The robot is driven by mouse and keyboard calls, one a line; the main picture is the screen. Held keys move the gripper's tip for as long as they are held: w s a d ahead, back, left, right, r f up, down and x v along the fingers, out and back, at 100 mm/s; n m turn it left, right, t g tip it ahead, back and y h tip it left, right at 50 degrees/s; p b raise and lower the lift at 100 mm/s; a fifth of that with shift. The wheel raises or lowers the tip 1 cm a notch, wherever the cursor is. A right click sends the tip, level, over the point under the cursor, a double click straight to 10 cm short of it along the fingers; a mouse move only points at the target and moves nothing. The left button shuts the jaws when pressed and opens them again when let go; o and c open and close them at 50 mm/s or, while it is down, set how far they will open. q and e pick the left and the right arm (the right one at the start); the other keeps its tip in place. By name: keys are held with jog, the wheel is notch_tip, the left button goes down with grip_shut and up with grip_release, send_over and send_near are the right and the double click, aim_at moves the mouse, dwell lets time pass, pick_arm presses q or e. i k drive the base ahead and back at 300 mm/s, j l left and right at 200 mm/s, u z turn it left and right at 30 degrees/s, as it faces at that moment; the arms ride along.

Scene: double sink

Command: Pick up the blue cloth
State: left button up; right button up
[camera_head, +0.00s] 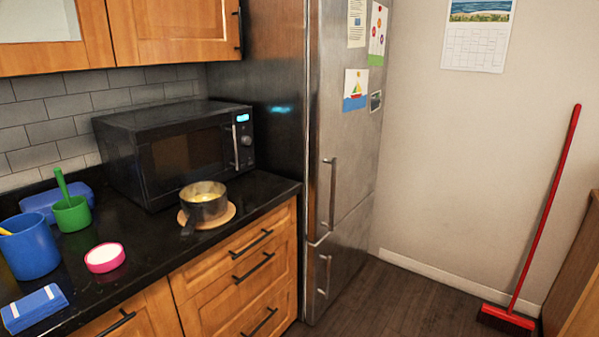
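A folded blue cloth (35,308) with pale stripes lies flat on the black counter at the lower left of the head view. It is close to the counter's front edge, just in front of a blue cup. Neither of my grippers shows in this view, and nothing touches the cloth from above.
Near the cloth on the counter (140,258) stand the blue cup (31,246), a pink-rimmed round dish (104,257) and a green cup (71,213). A pot (203,200) sits before the microwave (180,150). A fridge (345,150) and red broom (545,215) stand right; floor between is clear.

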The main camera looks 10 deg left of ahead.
aim_at(21, 314)
jog(key=u, duration=2)
